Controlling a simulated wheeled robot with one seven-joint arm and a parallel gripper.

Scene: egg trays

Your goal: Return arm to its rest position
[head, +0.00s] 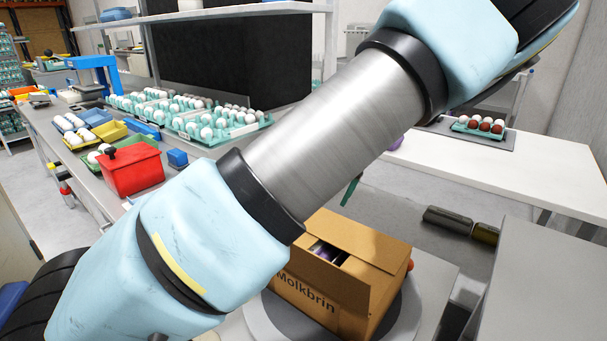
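My arm, with light blue joints and a bare metal link, crosses the head view from lower left to upper right and blocks much of the middle. My gripper is not clearly in view, so its fingers and anything in them cannot be seen. An open cardboard box (318,300) marked "Molkbrin" stands below the arm on a round grey base (262,322). Something dark and purple shows inside the box's opening. Teal egg trays (262,124) with white eggs lie on the long bench at the left. A smaller tray (478,131) with dark red and white eggs lies on the white table.
The long bench (62,138) at left also holds a red box (131,170), yellow bins (108,132) and a blue stand (95,70). The white table (530,168) at right has clear room around its tray. Dark cylinders (449,220) lie right of the cardboard box.

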